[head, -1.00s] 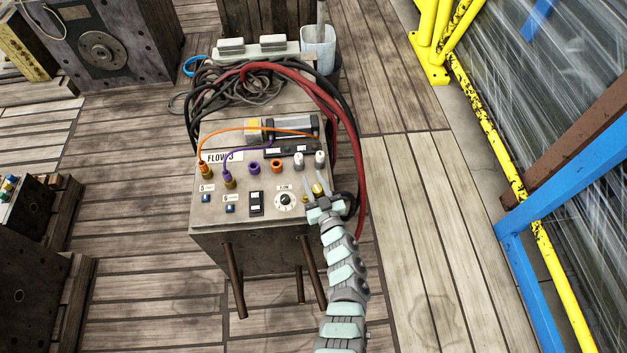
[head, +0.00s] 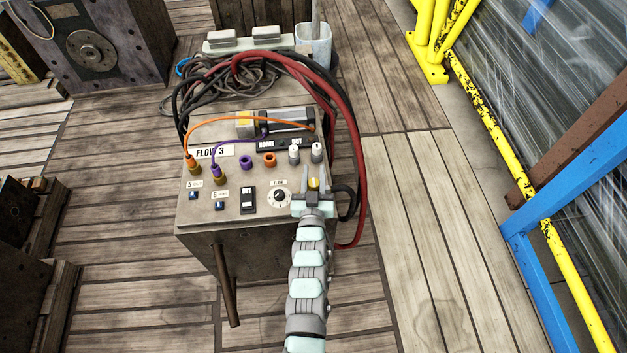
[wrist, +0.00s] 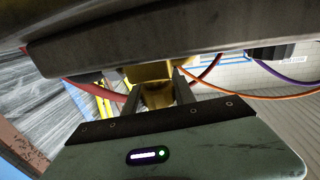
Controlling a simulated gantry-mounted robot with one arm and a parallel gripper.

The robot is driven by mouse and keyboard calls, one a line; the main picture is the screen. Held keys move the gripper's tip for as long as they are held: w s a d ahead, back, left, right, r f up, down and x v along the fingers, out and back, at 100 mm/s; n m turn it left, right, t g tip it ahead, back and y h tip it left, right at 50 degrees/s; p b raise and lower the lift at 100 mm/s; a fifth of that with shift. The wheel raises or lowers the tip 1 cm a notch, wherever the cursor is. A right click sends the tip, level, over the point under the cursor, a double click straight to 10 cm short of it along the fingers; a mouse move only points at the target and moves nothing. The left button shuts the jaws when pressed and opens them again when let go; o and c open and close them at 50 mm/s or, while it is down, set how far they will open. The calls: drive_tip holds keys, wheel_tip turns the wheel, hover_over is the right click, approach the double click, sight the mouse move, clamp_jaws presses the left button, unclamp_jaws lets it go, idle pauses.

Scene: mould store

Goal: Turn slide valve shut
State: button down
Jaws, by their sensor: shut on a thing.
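The grey FLOW 3 unit (head: 200,219) stands in the middle of the head view with a sloped control panel. At the panel's right end, my gripper (head: 313,188) is shut on a brass-coloured valve piece (head: 314,184), with a finger on either side. In the wrist view the brass piece (wrist: 155,92) sits between my gripper's fingers (wrist: 158,88), under a dark overhanging edge. The fingers hide part of the piece, and I cannot tell its slide position. Left of my gripper is the round FLOW dial (head: 280,197).
Orange (head: 225,119) and purple (head: 235,142) leads arch over the panel. Thick red hoses (head: 347,150) and a black loop (head: 347,203) run close on the right of my gripper. Yellow railing (head: 490,140) and a blue beam (head: 530,260) stand farther right. The plank floor between is clear.

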idle(0.3)
drive_tip(key=c, duration=1)
unclamp_jaws()
drive_tip(key=shift+c, duration=0.2)
drive_tip(key=s+p, duration=0.3)
drive_tip(key=s, duration=0.8)
drive_tip(key=shift+a, duration=0.3)
drive_tip(key=shift+w, duration=0.1)
